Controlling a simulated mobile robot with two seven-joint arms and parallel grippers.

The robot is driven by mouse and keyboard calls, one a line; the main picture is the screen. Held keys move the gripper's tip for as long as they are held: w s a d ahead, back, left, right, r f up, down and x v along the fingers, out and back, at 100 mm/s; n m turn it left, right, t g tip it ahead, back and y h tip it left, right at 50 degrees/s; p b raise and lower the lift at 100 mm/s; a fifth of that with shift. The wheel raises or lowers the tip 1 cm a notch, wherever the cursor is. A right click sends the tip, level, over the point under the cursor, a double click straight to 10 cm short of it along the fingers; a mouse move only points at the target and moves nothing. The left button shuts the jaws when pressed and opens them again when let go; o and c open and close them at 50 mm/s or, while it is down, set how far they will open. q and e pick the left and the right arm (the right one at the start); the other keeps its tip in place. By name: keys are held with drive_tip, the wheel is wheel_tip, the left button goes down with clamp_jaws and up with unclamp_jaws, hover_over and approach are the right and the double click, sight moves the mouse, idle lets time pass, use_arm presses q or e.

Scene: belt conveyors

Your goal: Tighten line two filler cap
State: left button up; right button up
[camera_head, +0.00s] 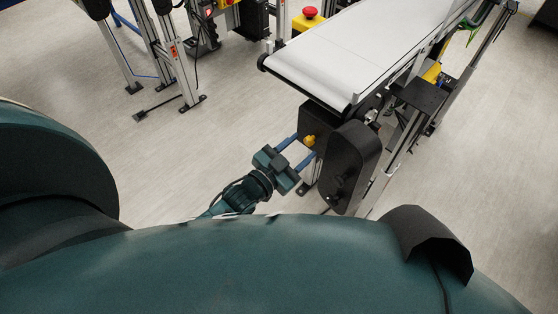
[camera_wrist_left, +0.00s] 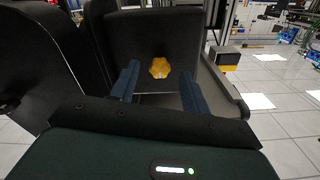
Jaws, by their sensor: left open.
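The filler cap (camera_head: 309,140) is a small yellow knob on the black gearbox housing (camera_head: 323,118) under the end of the conveyor. In the left wrist view the cap (camera_wrist_left: 160,68) has a lobed outline and sits on a dark face. My left gripper (camera_head: 297,146) is open, its two blue fingers pointing at the housing. In the left wrist view its fingers (camera_wrist_left: 157,83) stand to either side of the cap, with gaps between them and it. Whether the fingertips reach as deep as the cap is hard to tell. My right gripper is not in view.
A black rounded guard (camera_head: 349,165) stands just right of the gripper. The white conveyor belt (camera_head: 362,45) runs above and behind. A red emergency button (camera_head: 310,12) on a yellow box is at the back. Grey floor (camera_head: 230,120) is free to the left.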

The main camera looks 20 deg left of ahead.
use_arm(q)
drive_tip(key=v, duration=1.1)
drive_tip(key=shift+s+b, duration=0.2)
drive_tip(key=shift+b, duration=0.25)
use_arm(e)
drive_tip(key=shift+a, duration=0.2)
use_arm(q)
drive_tip(key=s+d+f+n+g+y, duration=0.2)
drive_tip(key=s+d+f+n+g, duration=0.2)
drive_tip(key=s+f+g, duration=0.1)
drive_tip(key=shift+s+f+g+y, duration=0.3)
drive_tip(key=shift+s+g+y, duration=0.15)
drive_tip(key=shift+g, duration=0.25)
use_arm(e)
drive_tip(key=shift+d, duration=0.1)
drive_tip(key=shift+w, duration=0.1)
use_arm(q)
drive_tip(key=shift+c, duration=0.3)
